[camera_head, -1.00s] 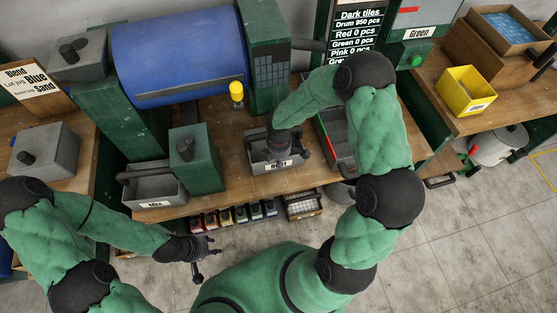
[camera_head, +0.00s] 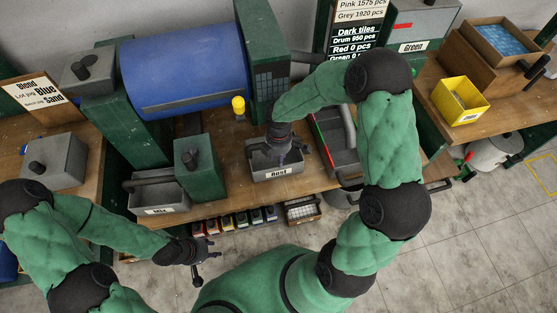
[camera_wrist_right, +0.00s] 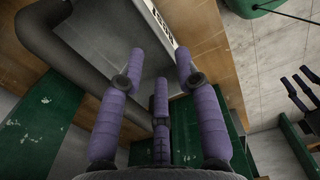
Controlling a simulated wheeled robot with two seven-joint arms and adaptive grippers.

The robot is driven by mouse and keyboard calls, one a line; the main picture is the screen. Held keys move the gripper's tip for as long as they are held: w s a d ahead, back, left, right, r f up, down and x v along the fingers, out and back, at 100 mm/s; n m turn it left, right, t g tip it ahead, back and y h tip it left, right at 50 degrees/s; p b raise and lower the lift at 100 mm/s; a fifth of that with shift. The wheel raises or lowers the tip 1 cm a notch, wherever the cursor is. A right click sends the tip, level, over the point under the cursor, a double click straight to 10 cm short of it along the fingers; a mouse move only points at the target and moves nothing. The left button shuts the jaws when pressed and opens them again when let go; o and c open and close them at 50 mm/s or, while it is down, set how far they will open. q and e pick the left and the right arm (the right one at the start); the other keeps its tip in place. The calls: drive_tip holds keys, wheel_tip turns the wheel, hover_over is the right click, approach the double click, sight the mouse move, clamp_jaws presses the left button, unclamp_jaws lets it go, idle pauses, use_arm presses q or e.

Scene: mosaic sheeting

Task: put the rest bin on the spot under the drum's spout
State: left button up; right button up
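The rest bin (camera_head: 262,175), a grey open box labelled "Rest", sits on the wooden bench in front of the drum. My right gripper (camera_head: 283,150) is over it, fingers pointing down. In the right wrist view its purple fingers (camera_wrist_right: 160,85) are spread, with the bin's thick dark handle (camera_wrist_right: 85,65) beside and partly behind the left finger. I see no closed grip on it. My left gripper (camera_head: 200,255) is empty, low in front of the bench.
The mix bin (camera_head: 158,195) stands left, beside a green box (camera_head: 198,165). A yellow lamp (camera_head: 238,105) stands behind the rest bin. A grey tray with red and green edges (camera_head: 345,155) is close on the right. Small coloured containers (camera_head: 235,220) sit below the bench edge.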

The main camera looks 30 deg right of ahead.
wheel_tip(320, 180, up, 3)
drive_tip(key=shift+p, duration=0.45)
drive_tip(key=s+a+f+m+y, duration=0.4)
drive_tip(key=s+a+f+m, duration=1)
drive_tip(key=m, duration=0.3)
drive_tip(key=shift+s+a+f+m, duration=0.25)
drive_tip(key=shift+s+f+m, duration=0.25)
drive_tip(key=shift+f, duration=0.4)
